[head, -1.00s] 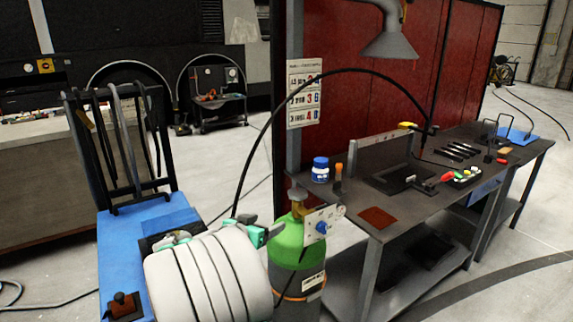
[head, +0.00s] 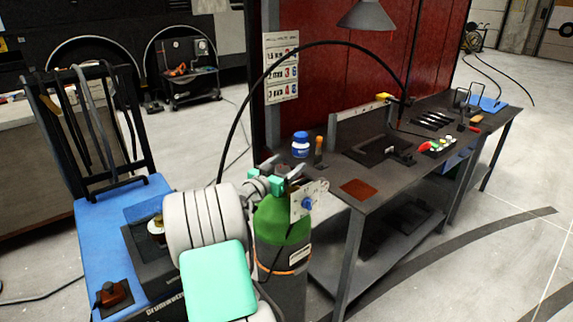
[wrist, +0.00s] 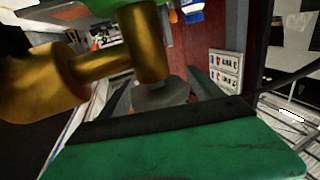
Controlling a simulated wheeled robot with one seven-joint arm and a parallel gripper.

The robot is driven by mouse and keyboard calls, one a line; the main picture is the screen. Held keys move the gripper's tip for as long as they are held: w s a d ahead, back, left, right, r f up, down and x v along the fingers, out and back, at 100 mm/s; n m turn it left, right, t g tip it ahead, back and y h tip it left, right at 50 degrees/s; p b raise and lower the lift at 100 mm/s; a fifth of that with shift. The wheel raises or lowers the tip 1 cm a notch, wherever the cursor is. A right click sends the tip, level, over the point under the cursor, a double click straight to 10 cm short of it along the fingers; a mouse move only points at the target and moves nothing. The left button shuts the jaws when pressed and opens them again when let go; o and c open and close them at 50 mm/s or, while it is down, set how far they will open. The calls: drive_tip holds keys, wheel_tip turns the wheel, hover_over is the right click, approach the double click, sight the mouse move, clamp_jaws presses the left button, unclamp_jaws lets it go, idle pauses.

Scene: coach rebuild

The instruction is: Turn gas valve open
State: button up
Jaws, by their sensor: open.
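The gas cylinder (head: 282,228) stands upright, with a green shoulder and a grey lower body. In the wrist view its brass valve (wrist: 142,45) runs up to the green shoulder, and a brass side branch leads left. A grey knob (wrist: 162,97) sits at the near end of the brass stem. My gripper (head: 284,172) is open at the top of the cylinder, with its fingers on both sides of the grey knob. I cannot tell whether they touch it. In the head view my gripper hides most of the valve. A plate with a blue knob (head: 307,203) is at the cylinder's right.
The dark workbench (head: 430,150) stands right of the cylinder, holding a blue-lidded jar (head: 300,145) and several tools. A black hose (head: 330,43) arches above it. A blue cart (head: 92,215) stands at left. Open floor (head: 470,250) lies at the front right.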

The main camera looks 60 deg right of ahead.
drive_tip(key=c, duration=1.4)
drive_tip(key=shift+w+n+t+p, duration=0.25)
drive_tip(key=shift+n+t, duration=0.5)
drive_tip(key=shift+t, duration=0.45)
drive_tip(key=shift+w+n+t+p, duration=0.1)
drive_tip(key=shift+w+n+t, duration=0.1)
drive_tip(key=shift+n+t, duration=0.8)
drive_tip(key=shift+m, duration=0.25)
drive_tip(key=o, duration=1.4)
